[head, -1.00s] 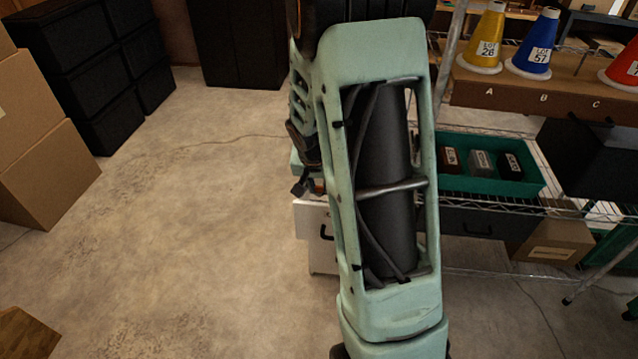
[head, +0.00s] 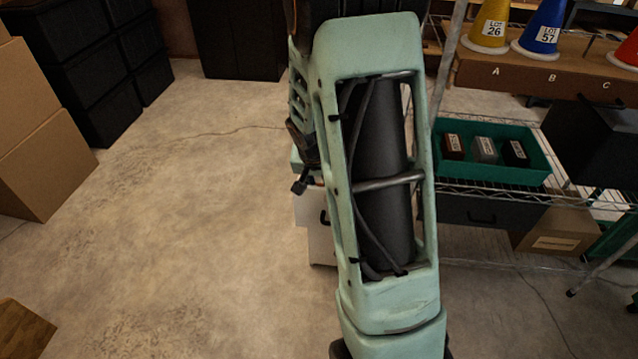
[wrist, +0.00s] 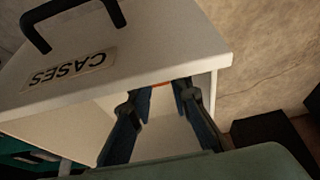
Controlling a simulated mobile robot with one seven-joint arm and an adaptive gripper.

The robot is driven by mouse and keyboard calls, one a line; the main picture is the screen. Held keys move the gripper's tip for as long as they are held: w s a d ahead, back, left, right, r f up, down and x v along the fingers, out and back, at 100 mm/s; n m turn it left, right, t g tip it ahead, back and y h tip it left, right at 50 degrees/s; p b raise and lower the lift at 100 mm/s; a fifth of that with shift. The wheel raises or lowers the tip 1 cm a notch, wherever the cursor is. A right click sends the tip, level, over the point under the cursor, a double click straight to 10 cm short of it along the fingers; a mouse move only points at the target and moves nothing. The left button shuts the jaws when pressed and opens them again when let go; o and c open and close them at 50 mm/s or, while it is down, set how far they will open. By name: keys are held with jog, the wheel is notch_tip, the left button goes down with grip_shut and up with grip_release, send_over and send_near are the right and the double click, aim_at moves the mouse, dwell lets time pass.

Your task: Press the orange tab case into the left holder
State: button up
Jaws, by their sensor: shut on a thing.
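In the wrist view my gripper (wrist: 164,96) reaches with its dark blue fingers into a white drawer or box (wrist: 185,57) labelled CASES. The label (wrist: 72,72) reads upside down. A thin orange strip (wrist: 162,84) shows between the fingertips. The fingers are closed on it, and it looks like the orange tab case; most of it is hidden. In the head view my arm covers the middle and hides my gripper. Part of a white cabinet (head: 319,240) shows beside the arm. I cannot make out the left holder in either view.
A wire shelf at the right holds a green tray (head: 535,179) with three small labelled boxes. Above it are a yellow cone (head: 490,25) and a blue cone (head: 541,28). Black crates (head: 105,110) and cardboard boxes (head: 40,150) stand left. The floor (head: 200,200) between is clear.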

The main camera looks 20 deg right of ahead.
jog(key=shift+f+b, duration=0.2)
jog(key=shift+b, duration=0.1)
jog(key=shift+f, duration=0.15)
jog(key=o, duration=0.8)
jog(key=shift+s, duration=0.1)
jog(key=shift+o, duration=0.2)
jog(key=shift+a, duration=0.1)
